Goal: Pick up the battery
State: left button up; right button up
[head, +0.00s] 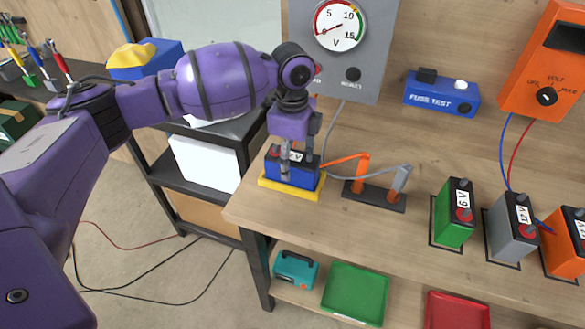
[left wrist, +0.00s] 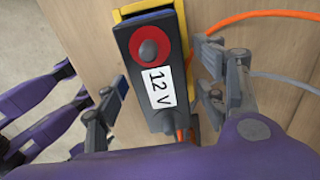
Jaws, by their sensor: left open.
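A blue battery (head: 290,176) with a dark top sits upright in a yellow tray (head: 291,192) at the left end of the workbench. In the left wrist view the battery (left wrist: 155,55) shows a red-ringed terminal, a second dark terminal and a 12 V label. My left gripper (head: 298,150) points down over it, open. In the left wrist view its fingers stand on either side of the battery, with a visible gap on the left side; contact on the right cannot be told. My right gripper is not in view.
Orange and grey clamps stand on a dark holder (head: 374,196) just right of the tray. Green (head: 455,212), grey (head: 511,230) and orange (head: 567,243) batteries stand further right. A voltmeter panel (head: 370,75) rises behind. A dark shelf unit (head: 190,182) stands left of the bench.

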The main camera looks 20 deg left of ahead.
aim_at(293, 155)
pick_arm(q)
grip_shut()
jog(key=shift+w+r, duration=0.15)
jog(key=shift+r, duration=0.55)
notch_tip(293, 155, up, 2)
jog(key=shift+r, duration=0.25)
jog(key=s+d+r+p, duration=0.1)
jog(key=s+d+r, duration=0.7)
jog(key=s, duration=0.3)
jog(key=shift+d+r+p, duration=0.3)
jog(key=shift+d+r, duration=0.05)
jog(key=shift+r, duration=0.35)
